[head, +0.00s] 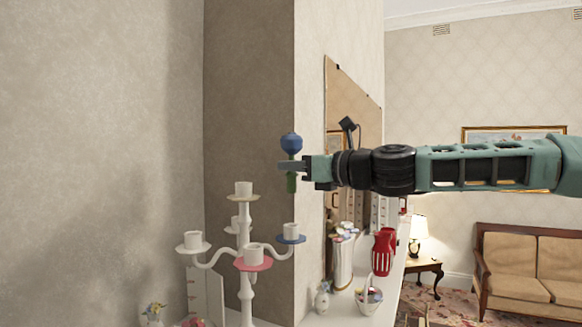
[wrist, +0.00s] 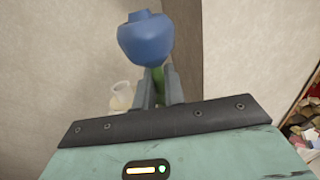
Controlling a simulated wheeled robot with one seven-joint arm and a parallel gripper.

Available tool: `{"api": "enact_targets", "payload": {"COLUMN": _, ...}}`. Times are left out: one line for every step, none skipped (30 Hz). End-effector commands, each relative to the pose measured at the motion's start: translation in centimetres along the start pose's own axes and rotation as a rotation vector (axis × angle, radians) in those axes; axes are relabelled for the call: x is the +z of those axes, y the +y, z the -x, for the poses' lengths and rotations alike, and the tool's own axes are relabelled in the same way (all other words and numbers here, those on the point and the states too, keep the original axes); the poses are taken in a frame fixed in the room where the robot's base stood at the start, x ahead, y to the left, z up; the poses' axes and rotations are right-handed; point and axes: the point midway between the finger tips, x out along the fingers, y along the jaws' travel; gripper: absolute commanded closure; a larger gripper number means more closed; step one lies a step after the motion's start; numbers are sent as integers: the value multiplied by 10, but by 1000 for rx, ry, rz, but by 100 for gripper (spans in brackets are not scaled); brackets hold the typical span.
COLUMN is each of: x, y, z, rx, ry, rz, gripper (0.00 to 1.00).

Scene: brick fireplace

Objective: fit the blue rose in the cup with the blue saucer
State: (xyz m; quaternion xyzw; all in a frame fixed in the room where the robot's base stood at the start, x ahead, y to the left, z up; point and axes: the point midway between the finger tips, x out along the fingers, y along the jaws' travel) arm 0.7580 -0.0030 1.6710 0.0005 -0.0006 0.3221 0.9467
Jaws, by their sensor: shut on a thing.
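The blue rose (head: 291,143) is upright in my gripper (head: 291,167), with its green stem pointing down below the fingers. In the wrist view the blue rose head (wrist: 146,38) is above the two fingers (wrist: 160,88), which are shut on the stem. The cup with the blue saucer (head: 291,231) is on the right arm of a white candelabrum (head: 244,235). The rose is above that cup, with a clear gap between stem and rim. In the wrist view a pale cup (wrist: 121,92) shows partly behind the fingers; its saucer cannot be made out.
Other cups stand on the candelabrum, one with a pink saucer (head: 252,262) and one with a pale saucer (head: 192,243). A wall corner is behind. A red vase (head: 383,252), a white basket (head: 368,297) and a small jar (head: 323,299) stand to the right.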

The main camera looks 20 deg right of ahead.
Motion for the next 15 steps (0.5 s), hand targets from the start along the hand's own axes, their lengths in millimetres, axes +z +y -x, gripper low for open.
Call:
{"api": "enact_targets", "payload": {"x": -5, "y": 0, "z": 0, "rx": 0, "ry": 0, "rz": -1, "gripper": 100}}
{"api": "enact_targets", "payload": {"x": -7, "y": 0, "z": 0, "rx": 0, "ry": 0, "rz": -1, "gripper": 100}}
{"api": "enact_targets", "payload": {"x": -10, "y": 0, "z": 0, "rx": 1, "ry": 0, "rz": -2, "gripper": 100}}
{"api": "enact_targets", "payload": {"x": -12, "y": 0, "z": 0, "rx": 1, "ry": 0, "rz": -2, "gripper": 100}}
{"api": "enact_targets", "payload": {"x": -15, "y": 0, "z": 0, "rx": 1, "ry": 0, "rz": -2, "gripper": 100}}
{"api": "enact_targets", "payload": {"x": -18, "y": 0, "z": 0, "rx": 1, "ry": 0, "rz": -2, "gripper": 100}}
{"api": "enact_targets", "payload": {"x": -21, "y": 0, "z": 0, "rx": 1, "ry": 0, "rz": -2, "gripper": 100}}
{"api": "enact_targets", "payload": {"x": -24, "y": 0, "z": 0, "rx": 0, "ry": 0, "rz": -1, "gripper": 100}}
{"api": "enact_targets", "payload": {"x": -28, "y": 0, "z": 0, "rx": 0, "ry": 0, "rz": 0, "gripper": 100}}
{"api": "enact_targets", "payload": {"x": -31, "y": 0, "z": 0, "rx": 0, "ry": 0, "rz": 0, "gripper": 100}}
{"api": "enact_targets", "payload": {"x": -34, "y": 0, "z": 0, "rx": 0, "ry": 0, "rz": 0, "gripper": 100}}
{"api": "enact_targets", "payload": {"x": -37, "y": 0, "z": 0, "rx": 0, "ry": -1, "rz": 0, "gripper": 100}}
{"api": "enact_targets", "payload": {"x": -40, "y": 0, "z": 0, "rx": 0, "ry": -1, "rz": 0, "gripper": 100}}
{"api": "enact_targets", "payload": {"x": -43, "y": 0, "z": 0, "rx": 0, "ry": -1, "rz": -1, "gripper": 100}}
{"api": "enact_targets", "payload": {"x": -46, "y": 0, "z": 0, "rx": 1, "ry": -1, "rz": -1, "gripper": 100}}
